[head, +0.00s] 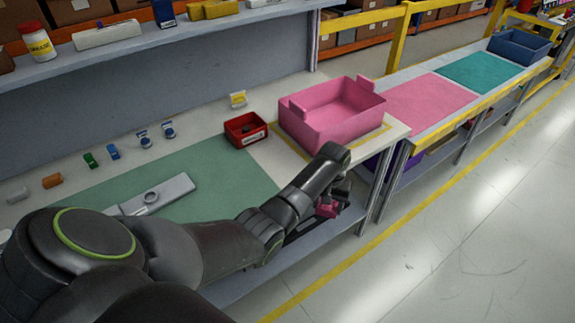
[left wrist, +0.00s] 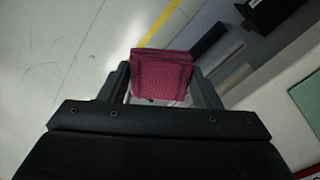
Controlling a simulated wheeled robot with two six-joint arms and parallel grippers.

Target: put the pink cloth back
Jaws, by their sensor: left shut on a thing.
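The pink cloth (left wrist: 160,75) is a folded, dark pink square between the fingers of my left gripper (left wrist: 163,85) in the left wrist view. In the head view the left gripper (head: 334,204) is shut on the cloth (head: 326,210), just off the front edge of the bench, below and in front of the pink bin. Only a small part of the cloth shows there; the wrist and fingers hide the rest. My right gripper is in neither view.
A pink bin (head: 335,127) stands at the bench's right end. A small red bin (head: 246,130) is left of it. A green mat (head: 225,178) holds a grey plate-like part (head: 158,196). Pink (head: 425,102) and teal (head: 478,71) mats and a blue bin (head: 519,46) lie beyond.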

